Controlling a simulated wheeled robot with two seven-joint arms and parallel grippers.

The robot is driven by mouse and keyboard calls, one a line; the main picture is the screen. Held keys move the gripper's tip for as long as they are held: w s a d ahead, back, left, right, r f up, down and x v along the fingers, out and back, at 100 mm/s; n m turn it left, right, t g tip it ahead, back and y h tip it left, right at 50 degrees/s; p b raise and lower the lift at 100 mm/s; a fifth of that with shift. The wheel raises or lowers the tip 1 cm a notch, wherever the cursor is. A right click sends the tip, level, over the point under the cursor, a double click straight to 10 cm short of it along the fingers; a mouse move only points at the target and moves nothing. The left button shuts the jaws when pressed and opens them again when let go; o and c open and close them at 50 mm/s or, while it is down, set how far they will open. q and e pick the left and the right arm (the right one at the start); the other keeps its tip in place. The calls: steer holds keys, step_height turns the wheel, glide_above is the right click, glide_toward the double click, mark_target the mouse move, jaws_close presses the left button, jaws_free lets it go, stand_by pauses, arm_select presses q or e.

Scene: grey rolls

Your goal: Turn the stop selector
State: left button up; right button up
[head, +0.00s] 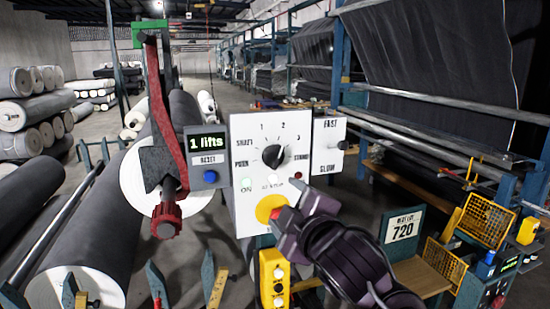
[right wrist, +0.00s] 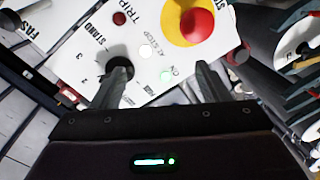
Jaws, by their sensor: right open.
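The selector is a round black knob (head: 273,156) on a white control panel (head: 245,205), with 1, 2, 3 and word labels around it. Its white pointer mark looks turned up and to the right, towards 3. The knob also shows in the right wrist view (right wrist: 118,66), near the tip of one finger. My right gripper (head: 288,200) is open in front of the panel, below the knob and beside the red button. In the right wrist view the fingers (right wrist: 165,82) are wide apart with nothing held. I cannot tell whether the finger touches the knob. My left gripper is not in view.
A red stop button on a yellow plate (head: 268,207) sits below the knob. A reset box (head: 209,160) and red lever (head: 168,120) stand left; a FAST/SLOW plate (head: 328,135) is right. Grey rolls (head: 80,245) fill the left. A yellow box (head: 273,278) is below.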

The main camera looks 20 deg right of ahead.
steer(key=n+t, duration=0.1)
glide_toward(278, 159)
steer(key=w, duration=0.2)
steer(key=shift+h, duration=0.3)
steer(key=w, duration=0.2)
steer(key=w+p, duration=0.1)
steer(key=w, duration=0.4)
steer(key=shift+w+a, duration=0.1)
steer(key=shift+a, duration=0.2)
steer(key=shift+c, duration=0.3)
steer(key=shift+f, duration=0.1)
steer(key=c, duration=0.9)
steer(key=shift+c, duration=0.2)
